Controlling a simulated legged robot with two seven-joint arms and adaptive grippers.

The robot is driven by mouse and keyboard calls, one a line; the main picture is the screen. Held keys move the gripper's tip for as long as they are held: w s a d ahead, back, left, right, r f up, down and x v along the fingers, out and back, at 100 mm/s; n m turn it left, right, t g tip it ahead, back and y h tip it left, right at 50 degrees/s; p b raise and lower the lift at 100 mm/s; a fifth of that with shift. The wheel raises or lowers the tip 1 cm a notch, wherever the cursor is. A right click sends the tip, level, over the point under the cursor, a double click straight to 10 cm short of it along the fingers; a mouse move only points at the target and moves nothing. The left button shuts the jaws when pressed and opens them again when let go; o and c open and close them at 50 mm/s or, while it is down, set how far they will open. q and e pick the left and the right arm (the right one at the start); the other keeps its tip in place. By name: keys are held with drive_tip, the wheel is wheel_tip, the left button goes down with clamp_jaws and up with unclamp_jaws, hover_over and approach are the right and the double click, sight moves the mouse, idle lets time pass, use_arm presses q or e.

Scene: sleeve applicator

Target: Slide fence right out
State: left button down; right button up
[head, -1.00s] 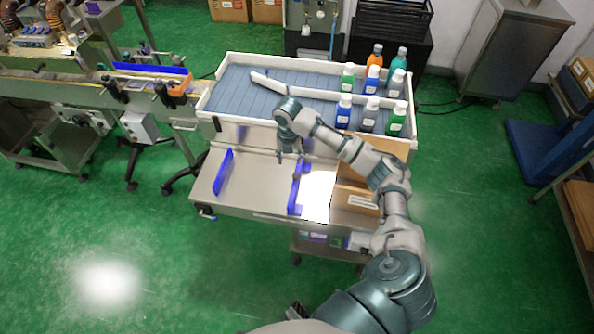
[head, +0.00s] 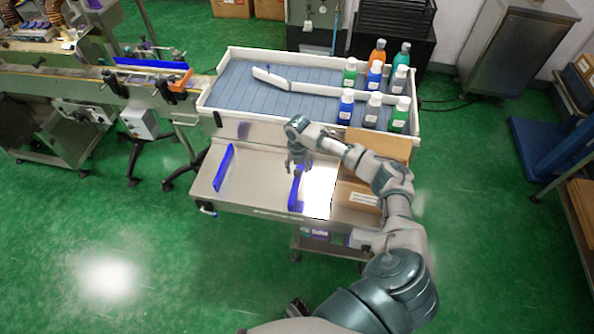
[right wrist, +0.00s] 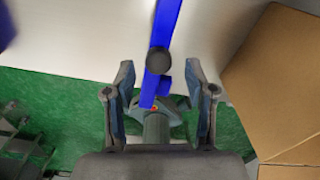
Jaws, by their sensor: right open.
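Two upright blue fences stand on the steel work surface (head: 255,190) of the applicator. The left fence (head: 224,168) stands apart at the left side. The right fence (head: 295,191) stands near the middle, beside a bright glare patch. My right gripper (head: 298,168) is over the far end of the right fence. In the right wrist view the right gripper (right wrist: 160,98) is open, with the blue fence (right wrist: 166,25) and its dark round knob (right wrist: 159,61) showing between and ahead of the fingers. Contact cannot be told. My left gripper is not in view.
A cardboard box (head: 360,195) stands close to the right of the right fence. Behind is a white-rimmed conveyor tray (head: 240,120) with several bottles and a white guide rail (head: 270,78). The surface between the two fences is clear.

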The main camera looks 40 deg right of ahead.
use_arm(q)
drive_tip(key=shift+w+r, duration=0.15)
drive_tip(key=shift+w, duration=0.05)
use_arm(e)
drive_tip(key=shift+f, duration=0.95)
clamp_jaws()
